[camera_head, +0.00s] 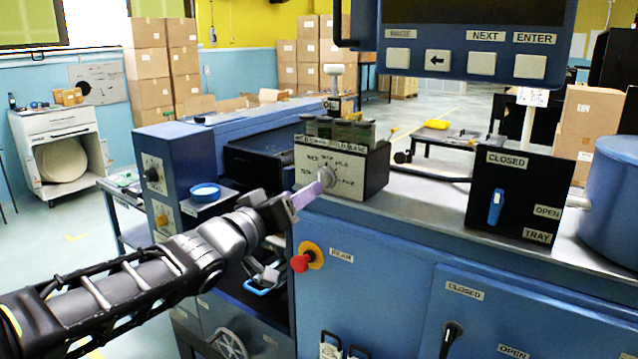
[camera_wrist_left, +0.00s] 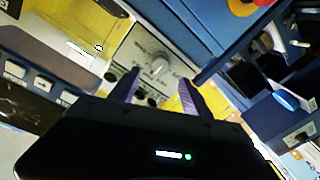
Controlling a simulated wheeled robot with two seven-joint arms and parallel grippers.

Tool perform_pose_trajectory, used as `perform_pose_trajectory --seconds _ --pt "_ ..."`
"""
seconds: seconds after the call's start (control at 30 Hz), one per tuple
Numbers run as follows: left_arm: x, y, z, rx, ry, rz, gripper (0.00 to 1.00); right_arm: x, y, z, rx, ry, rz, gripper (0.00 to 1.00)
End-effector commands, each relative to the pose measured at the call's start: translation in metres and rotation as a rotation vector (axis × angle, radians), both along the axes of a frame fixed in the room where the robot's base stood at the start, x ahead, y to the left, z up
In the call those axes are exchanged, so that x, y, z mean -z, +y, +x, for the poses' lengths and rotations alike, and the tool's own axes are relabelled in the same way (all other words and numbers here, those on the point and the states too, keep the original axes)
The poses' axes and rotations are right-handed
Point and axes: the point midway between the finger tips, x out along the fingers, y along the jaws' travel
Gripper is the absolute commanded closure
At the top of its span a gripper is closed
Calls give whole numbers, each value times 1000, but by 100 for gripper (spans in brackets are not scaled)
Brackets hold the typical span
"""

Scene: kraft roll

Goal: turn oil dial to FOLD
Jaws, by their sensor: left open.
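The oil dial (camera_head: 327,177) is a round grey knob on the pale face of a small dark box on the machine top. Printed words ring it, too small to read surely. In the left wrist view the dial (camera_wrist_left: 158,67) sits ahead, between and beyond the fingertips. My left gripper (camera_head: 305,197) reaches in from the lower left, its purple fingers close to the dial. In the wrist view my left gripper (camera_wrist_left: 158,90) is open with nothing between its fingers; it looks apart from the knob. My right gripper is not in view.
A red knob (camera_head: 300,263) sticks out below the dial. A black box with a blue lever (camera_head: 495,207) stands to the right. A blue lid (camera_head: 205,192) lies left of the arm. A button panel (camera_head: 470,60) hangs above.

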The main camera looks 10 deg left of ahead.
Motion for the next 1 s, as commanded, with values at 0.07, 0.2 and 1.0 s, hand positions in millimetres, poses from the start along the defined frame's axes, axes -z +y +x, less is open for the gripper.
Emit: perform_pose_trajectory --seconds 0.07,0.2,1.0 --pt "0 -1 3 0 1 0 44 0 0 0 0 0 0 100" --pt "1 -4 14 0 2 1 44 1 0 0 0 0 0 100" --pt "1 -22 75 0 1 0 47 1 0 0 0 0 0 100"
